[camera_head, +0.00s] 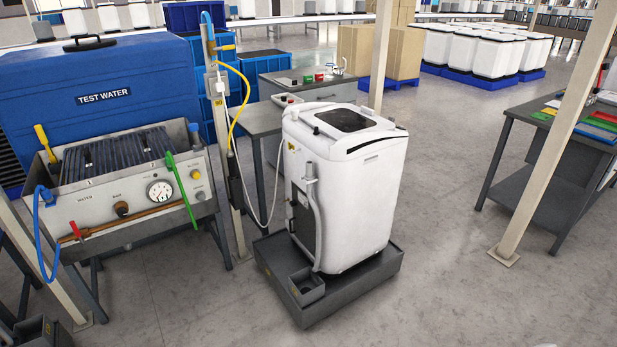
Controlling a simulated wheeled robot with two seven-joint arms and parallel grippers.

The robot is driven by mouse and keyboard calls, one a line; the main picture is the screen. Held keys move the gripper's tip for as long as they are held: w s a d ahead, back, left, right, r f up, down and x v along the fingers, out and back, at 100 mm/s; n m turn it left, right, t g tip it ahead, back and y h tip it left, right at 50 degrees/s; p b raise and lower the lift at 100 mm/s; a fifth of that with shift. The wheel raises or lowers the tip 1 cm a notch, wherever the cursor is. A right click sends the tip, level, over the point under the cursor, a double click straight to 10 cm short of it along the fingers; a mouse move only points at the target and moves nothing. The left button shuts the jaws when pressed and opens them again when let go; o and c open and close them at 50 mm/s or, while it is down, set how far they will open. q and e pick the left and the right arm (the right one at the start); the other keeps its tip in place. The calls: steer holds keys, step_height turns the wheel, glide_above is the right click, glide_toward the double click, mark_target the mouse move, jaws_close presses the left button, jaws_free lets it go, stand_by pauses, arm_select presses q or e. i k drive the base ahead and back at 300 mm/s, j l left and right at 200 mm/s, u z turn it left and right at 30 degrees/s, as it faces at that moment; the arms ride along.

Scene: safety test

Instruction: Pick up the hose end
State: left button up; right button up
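Several hoses show, and I cannot tell which one the task means. A grey hose (318,225) runs down the front of a white washing machine (365,185), its lower end near a small open box (306,287) on the dark tray (345,300). A yellow hose (241,108) hangs in a curve from the post beside the machine. Neither of my grippers is in view.
The test water panel (120,205) stands at the left with a blue tank (150,80) behind it. Posts rise left of the machine (222,150) and at the right (555,140). A workbench (535,185) stands at the right. The floor (450,290) right of the tray is clear.

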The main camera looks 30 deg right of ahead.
mark_target(308, 176)
steer(key=z, duration=0.4)
steer(key=i+j+z, duration=0.85)
